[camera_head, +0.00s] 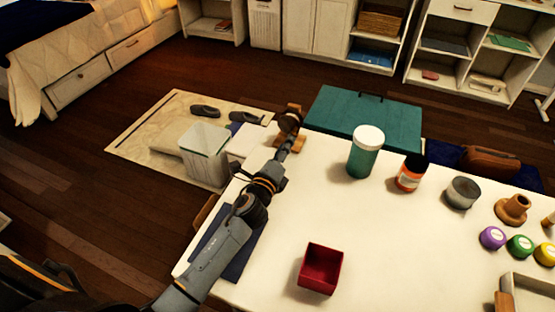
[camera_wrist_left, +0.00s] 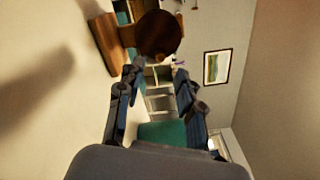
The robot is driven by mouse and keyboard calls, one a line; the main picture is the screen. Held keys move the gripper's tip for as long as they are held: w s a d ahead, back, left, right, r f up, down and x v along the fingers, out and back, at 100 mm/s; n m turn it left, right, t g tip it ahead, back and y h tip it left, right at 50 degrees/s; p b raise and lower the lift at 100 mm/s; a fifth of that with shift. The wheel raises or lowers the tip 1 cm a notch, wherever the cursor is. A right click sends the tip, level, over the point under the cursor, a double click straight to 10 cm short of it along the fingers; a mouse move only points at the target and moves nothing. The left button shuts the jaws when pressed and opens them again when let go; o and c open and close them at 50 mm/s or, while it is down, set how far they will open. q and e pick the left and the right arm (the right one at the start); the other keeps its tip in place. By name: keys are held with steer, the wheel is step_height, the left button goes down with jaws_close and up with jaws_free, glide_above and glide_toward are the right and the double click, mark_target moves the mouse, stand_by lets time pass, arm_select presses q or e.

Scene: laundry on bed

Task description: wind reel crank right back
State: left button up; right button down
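A small wooden reel (camera_head: 289,121) with a dark round face stands on a wooden base (camera_head: 293,141) at the far left edge of the white table. My left gripper (camera_head: 287,146) reaches it from the near side. In the left wrist view its two fingers (camera_wrist_left: 158,82) are spread apart, with the round brown disc of the reel (camera_wrist_left: 160,35) just beyond the tips and the wooden stand (camera_wrist_left: 105,45) to the left. Nothing shows between the fingers. I cannot make out the crank handle clearly. My right gripper is not in view.
On the white table (camera_head: 400,240) are a red open box (camera_head: 320,269), a green jar with white lid (camera_head: 365,152), an orange-labelled jar (camera_head: 411,174) and a grey tin (camera_head: 462,192). A teal chest (camera_head: 365,118) stands behind. The table's middle is clear.

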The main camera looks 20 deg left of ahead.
arm_select(q)
steer(key=s, duration=0.6)
steer(key=shift+a, duration=0.1)
stand_by(0.3)
